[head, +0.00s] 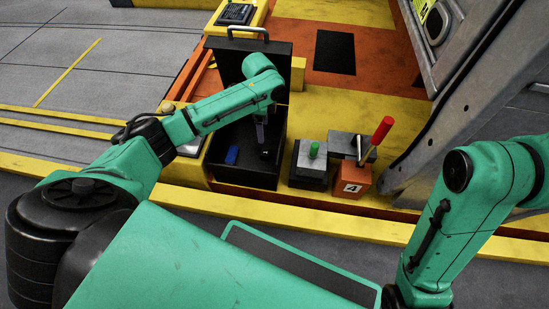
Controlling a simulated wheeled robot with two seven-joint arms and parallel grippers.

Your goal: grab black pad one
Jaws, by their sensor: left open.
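My left gripper (261,140) points down into an open black box (240,177), at its right inner side. It is small and dark in the picture; its jaws are open. A dark piece (265,153) with a small light mark lies just below the jaws. It may be a black pad, but the box's black inside makes its outline hard to see, and I cannot tell whether the jaws touch it. A blue item (232,155) lies in the box to the left of the gripper. My right arm shows at the right, but its gripper is out of view.
The box's raised lid (230,55) with a handle stands behind my left wrist. Right of the box are a grey block with a green knob (313,150) and an orange block (350,180) with a red lever. A flat black square (335,52) lies on the deck behind.

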